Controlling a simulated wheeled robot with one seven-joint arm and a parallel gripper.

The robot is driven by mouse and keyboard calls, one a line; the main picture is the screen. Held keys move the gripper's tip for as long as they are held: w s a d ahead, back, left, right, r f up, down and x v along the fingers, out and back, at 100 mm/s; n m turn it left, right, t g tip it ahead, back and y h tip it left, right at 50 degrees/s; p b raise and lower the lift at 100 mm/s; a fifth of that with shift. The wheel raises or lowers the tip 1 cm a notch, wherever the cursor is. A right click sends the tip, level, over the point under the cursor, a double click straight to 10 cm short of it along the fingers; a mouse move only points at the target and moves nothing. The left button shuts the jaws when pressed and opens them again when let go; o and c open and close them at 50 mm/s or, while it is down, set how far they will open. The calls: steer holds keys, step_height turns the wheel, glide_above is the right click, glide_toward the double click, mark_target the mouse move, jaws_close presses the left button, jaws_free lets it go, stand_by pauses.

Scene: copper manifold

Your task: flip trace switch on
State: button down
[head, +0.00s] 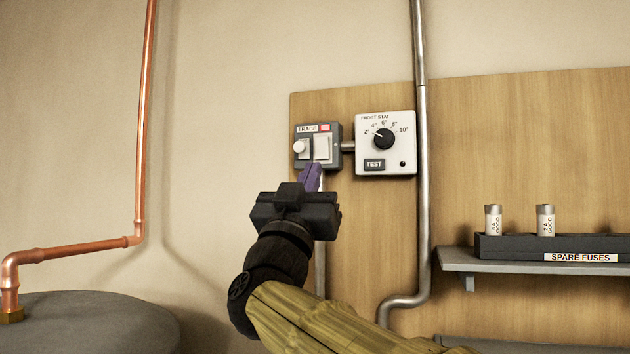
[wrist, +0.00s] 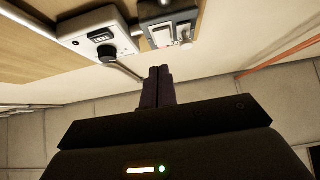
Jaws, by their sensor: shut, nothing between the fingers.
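The trace switch box (head: 336,133) is a small grey box labelled TRACE on the wooden board. It has a round white knob, a white rocker (head: 322,148) and a red patch at the top. My gripper (head: 312,172) has purple fingers, shut and empty, just below the box in the head view; whether they touch it I cannot tell. In the wrist view the fingers (wrist: 158,78) point toward the box (wrist: 168,12), which shows upside down at the top with its rocker (wrist: 162,37) and a round knob (wrist: 185,40).
The white FROST STAT box (head: 385,160) with a black dial is just right of the switch, joined by a short conduit. A grey vertical pipe (head: 423,150) runs beside it. A shelf with spare fuses (head: 510,249) is at lower right. A copper pipe (head: 144,130) is at left.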

steer(key=s+a+f+b, duration=0.1)
steer(key=s+f+b, duration=0.2)
steer(key=f, duration=0.3)
steer(key=shift+a+f+b, duration=0.25)
steer(key=shift+a+b, duration=0.15)
steer(key=shift+b, duration=0.2)
steer(key=shift+a, duration=0.1)
